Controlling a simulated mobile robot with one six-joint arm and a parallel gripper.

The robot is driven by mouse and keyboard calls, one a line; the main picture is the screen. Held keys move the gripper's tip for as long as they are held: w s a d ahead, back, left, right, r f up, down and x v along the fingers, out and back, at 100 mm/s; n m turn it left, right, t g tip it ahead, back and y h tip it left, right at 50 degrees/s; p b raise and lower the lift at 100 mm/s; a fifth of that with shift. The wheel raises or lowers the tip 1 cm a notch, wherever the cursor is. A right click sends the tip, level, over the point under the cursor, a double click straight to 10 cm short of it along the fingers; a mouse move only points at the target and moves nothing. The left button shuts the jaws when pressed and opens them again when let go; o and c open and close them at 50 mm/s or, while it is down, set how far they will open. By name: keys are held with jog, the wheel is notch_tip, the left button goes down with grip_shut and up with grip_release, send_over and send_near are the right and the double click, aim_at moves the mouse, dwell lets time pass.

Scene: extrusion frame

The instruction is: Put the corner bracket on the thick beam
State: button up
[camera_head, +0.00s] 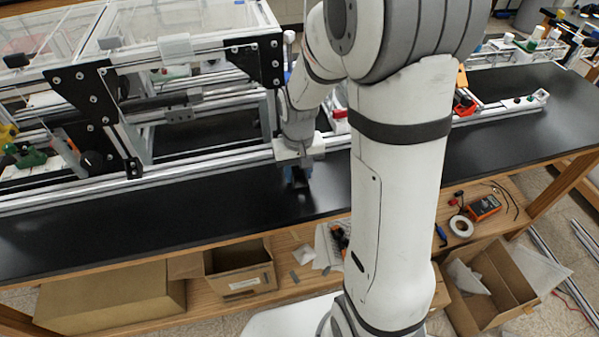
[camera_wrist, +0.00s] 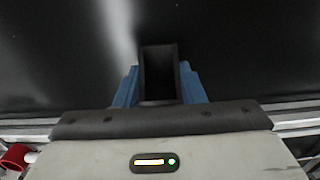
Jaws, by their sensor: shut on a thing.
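My gripper (camera_head: 297,176) hangs low over the black bench top, at the front side of the long silver beam. Its blue fingers also show in the wrist view (camera_wrist: 160,92), shut on a black, hollow-looking piece, which I take to be the corner bracket (camera_wrist: 159,68). In the head view the bracket is a small dark shape under the fingers, hard to make out. The long silver beam (camera_head: 190,174), likely the thick beam, runs along the bench behind the gripper. Part of it is hidden by my arm. A strip of it shows at the right edge of the wrist view (camera_wrist: 295,116).
Black plates (camera_head: 86,90) and upright rails of the frame stand behind the beam at left. A red part (camera_head: 340,121) lies close to my wrist. The black bench top (camera_head: 130,221) in front of the beam is clear. Cardboard boxes (camera_head: 240,270) stand below.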

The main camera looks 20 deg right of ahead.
jog(key=shift+f, duration=0.45)
jog(key=shift+f, duration=0.15)
jog(key=o, duration=1)
